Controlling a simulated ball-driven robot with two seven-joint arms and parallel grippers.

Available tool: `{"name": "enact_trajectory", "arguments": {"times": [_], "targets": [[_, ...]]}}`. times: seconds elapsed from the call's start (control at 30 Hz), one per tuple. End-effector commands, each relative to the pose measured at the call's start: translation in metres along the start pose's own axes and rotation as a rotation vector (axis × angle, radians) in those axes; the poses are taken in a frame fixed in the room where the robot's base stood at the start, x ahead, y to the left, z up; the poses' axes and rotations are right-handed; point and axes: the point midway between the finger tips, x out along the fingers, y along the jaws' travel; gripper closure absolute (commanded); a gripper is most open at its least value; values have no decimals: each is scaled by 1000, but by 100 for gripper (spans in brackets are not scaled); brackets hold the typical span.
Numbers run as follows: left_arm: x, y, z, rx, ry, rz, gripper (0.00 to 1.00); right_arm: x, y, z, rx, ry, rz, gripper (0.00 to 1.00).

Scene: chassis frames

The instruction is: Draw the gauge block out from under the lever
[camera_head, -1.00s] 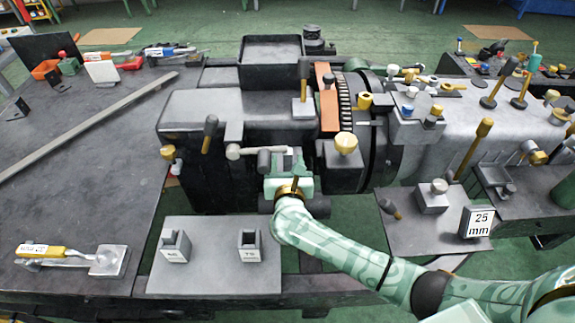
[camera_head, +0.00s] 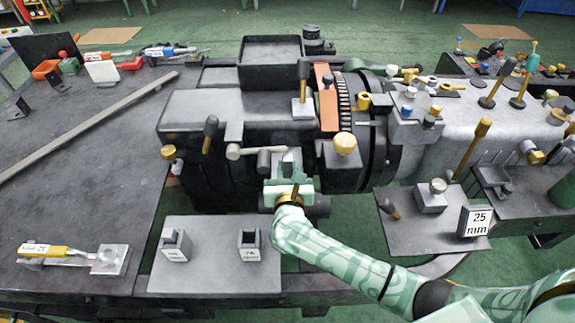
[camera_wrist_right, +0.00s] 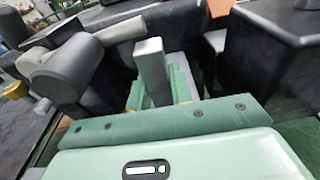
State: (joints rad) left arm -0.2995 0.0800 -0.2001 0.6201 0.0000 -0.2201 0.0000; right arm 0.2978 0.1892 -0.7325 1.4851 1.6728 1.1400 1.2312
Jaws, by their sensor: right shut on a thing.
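My right gripper (camera_head: 291,163) is in front of the dark machine in the head view. In the right wrist view its green fingers (camera_wrist_right: 158,92) are shut on an upright grey block (camera_wrist_right: 151,66), which I take as the gauge block. The block's lower end is hidden between the fingers. A lever with a grey bar (camera_head: 240,151) and thick rounded end lies just left of the gripper. A grey rounded handle (camera_wrist_right: 66,70) shows left of the block in the wrist view. Whether block and lever touch I cannot tell. My left gripper is out of view.
A grey plate (camera_head: 213,278) with two labelled block holders stands at front left. A yellow-handled tool (camera_head: 52,251) lies on the left table. A "25 mm" sign (camera_head: 476,221) stands on the right plate (camera_head: 410,238). Machine housing closely surrounds the gripper; open floor shows below.

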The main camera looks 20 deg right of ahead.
Motion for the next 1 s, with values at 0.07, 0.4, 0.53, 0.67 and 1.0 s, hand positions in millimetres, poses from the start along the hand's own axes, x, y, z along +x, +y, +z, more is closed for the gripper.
{"name": "enact_trajectory", "arguments": {"times": [0.07,0.4,0.53,0.67,1.0], "targets": [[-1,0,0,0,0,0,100,-3,0,0,0,1,0,100],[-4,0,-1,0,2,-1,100,-16,0,-3,0,2,1,100],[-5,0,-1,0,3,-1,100,-20,0,-4,0,2,0,100],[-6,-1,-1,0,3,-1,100,-25,0,-4,1,2,1,100],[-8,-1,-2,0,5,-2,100,-37,0,-6,0,3,1,100]]}}
